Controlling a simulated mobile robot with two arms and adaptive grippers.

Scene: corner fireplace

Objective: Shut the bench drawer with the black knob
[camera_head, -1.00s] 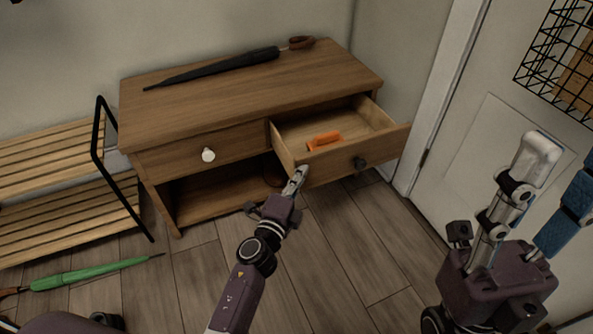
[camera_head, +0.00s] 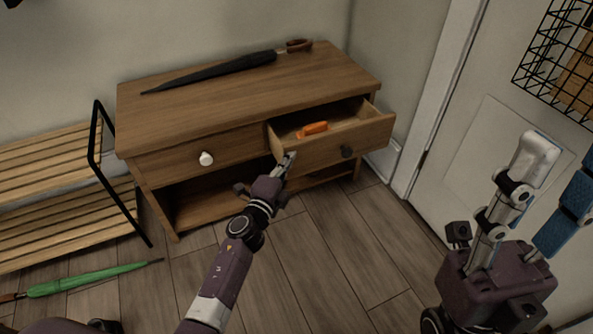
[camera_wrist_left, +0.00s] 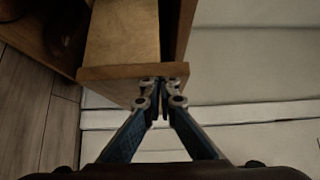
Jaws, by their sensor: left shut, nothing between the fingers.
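The wooden bench (camera_head: 240,95) has two drawers side by side. The right drawer (camera_head: 320,152), with the black knob (camera_head: 347,152), stands partly open. An orange object (camera_head: 312,129) lies inside it. My left gripper (camera_head: 288,160) is shut and empty, with its tips at the left part of that drawer's front. In the left wrist view the shut fingertips (camera_wrist_left: 159,84) meet the wooden drawer front (camera_wrist_left: 110,80); the knob cannot be made out there. The left drawer, with a white knob (camera_head: 206,158), is closed.
A dark folded umbrella (camera_head: 215,72) lies on the bench top. A slatted rack (camera_head: 60,160) stands at the left, with a green umbrella (camera_head: 90,280) on the floor before it. A white door (camera_head: 490,130) and wire basket (camera_head: 560,60) are at the right.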

